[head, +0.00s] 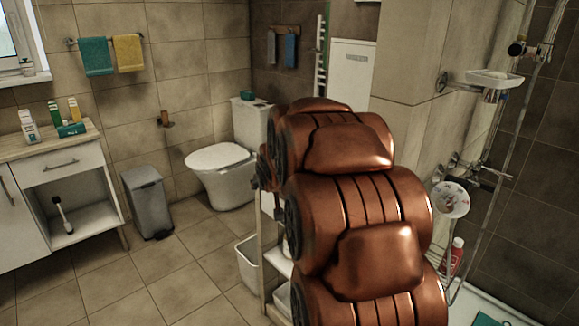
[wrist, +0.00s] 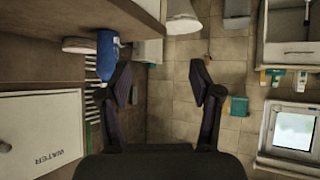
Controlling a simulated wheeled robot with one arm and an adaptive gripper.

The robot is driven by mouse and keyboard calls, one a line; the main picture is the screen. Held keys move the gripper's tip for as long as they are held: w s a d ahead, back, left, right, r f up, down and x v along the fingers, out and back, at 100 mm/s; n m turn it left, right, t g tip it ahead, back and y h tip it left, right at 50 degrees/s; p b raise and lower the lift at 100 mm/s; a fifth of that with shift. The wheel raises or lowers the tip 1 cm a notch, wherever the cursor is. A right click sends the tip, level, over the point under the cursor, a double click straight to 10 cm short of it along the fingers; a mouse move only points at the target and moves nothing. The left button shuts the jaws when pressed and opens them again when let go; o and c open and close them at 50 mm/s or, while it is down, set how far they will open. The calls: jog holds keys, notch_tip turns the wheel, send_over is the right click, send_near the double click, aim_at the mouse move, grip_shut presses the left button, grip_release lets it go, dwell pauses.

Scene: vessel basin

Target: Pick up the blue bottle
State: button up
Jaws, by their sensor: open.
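A blue bottle (wrist: 108,55) shows in the wrist view, left of the middle. It appears upside down there, with its narrow end toward the lower edge, next to a round whitish object (wrist: 78,45). My gripper (wrist: 162,85) is open, with nothing between its fingers but the floor and wall beyond. The bottle lies just outside the left finger in the picture and overlaps its tip slightly; I see no hold on it. In the head view my copper-coloured arm fills the middle right and hides my gripper; I cannot make out the blue bottle there.
The toilet (head: 220,170) and grey bin (head: 148,202) stand toward the back. A cabinet (head: 68,175) with several small bottles is on the left. A white shelf unit (head: 263,270) is partly behind my arm. A red bottle (head: 453,258) stands by the shower. The tiled floor at left is clear.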

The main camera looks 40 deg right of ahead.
jog(key=shift+w+d+r+m+t+h+b, duration=0.2)
jog(key=shift+w+d+t+h+b, duration=0.7)
jog(key=shift+w+d, duration=2.1)
jog(key=shift+w+d+r+t+h+b, duration=0.25)
jog(key=shift+w+d+t, duration=1.15)
jog(key=shift+d, duration=3.35)
jog(key=shift+w+d+r+m+t+h+b, duration=0.1)
jog(key=shift+w+d+r+t+h+b, duration=0.6)
jog(key=shift+w+d, duration=2.3)
jog(key=shift+s+d+f+t+y, duration=0.3)
jog(key=shift+s+d+t, duration=0.2)
jog(key=shift+s+d, duration=0.4)
jog(key=shift+a, duration=0.1)
grip_shut()
jog(key=shift+f, duration=0.1)
